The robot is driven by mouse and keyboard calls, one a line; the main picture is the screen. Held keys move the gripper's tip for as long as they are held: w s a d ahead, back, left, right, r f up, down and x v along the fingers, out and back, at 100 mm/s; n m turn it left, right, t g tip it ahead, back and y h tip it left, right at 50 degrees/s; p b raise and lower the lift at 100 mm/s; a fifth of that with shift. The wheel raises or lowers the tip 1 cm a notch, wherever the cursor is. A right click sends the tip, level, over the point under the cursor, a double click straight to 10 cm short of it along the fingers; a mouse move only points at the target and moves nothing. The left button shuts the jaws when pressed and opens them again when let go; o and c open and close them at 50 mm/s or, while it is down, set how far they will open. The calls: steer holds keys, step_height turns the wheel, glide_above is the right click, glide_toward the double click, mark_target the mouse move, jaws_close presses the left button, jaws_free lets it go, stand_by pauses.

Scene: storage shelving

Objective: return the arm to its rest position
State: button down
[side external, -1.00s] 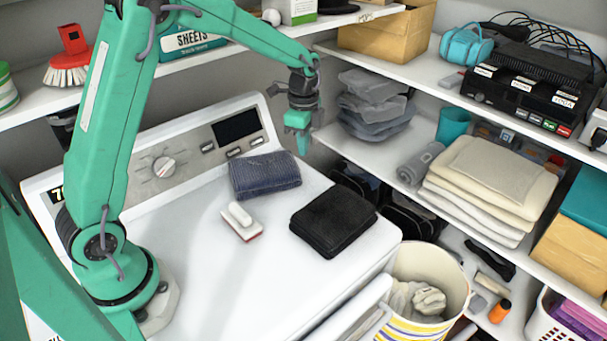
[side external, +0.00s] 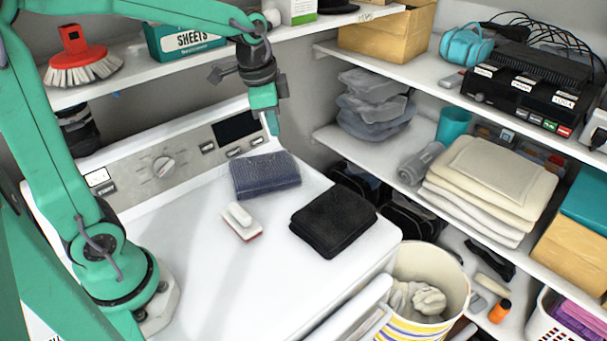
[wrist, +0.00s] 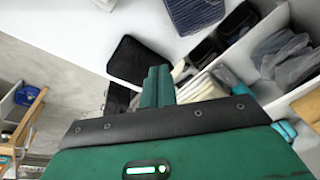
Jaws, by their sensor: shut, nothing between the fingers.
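My gripper (side external: 272,122) is teal and hangs pointing down above the back of the white machine top (side external: 190,240), near the right end of its control panel. In the wrist view, the two fingers of my gripper (wrist: 158,86) lie side by side, shut with nothing between them. My arm reaches across from the base at the left, bent at the elbow. A folded navy cloth (side external: 265,175) lies on the machine below the gripper, apart from it. It also shows at the top of the wrist view (wrist: 195,12).
A folded black cloth (side external: 333,220) and a white-and-red brush (side external: 241,222) lie on the machine. An upper shelf (side external: 130,80) holds a red brush (side external: 80,62) and a sheets box (side external: 185,42). Right shelves hold grey bags (side external: 375,105) and folded towels (side external: 490,185). A striped bin (side external: 430,285) stands in front.

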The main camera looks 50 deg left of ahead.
steer(key=s+d+r+n+t, duration=0.1)
steer(key=s+n, duration=0.2)
steer(key=s, duration=0.4)
steer(key=s+r+n+t, duration=0.1)
steer(key=s+n+t, duration=0.1)
steer(key=s+n, duration=0.2)
steer(key=shift+s+d+r, duration=0.25)
steer(key=shift+s+d, duration=0.1)
steer(key=shift+s, duration=1.55)
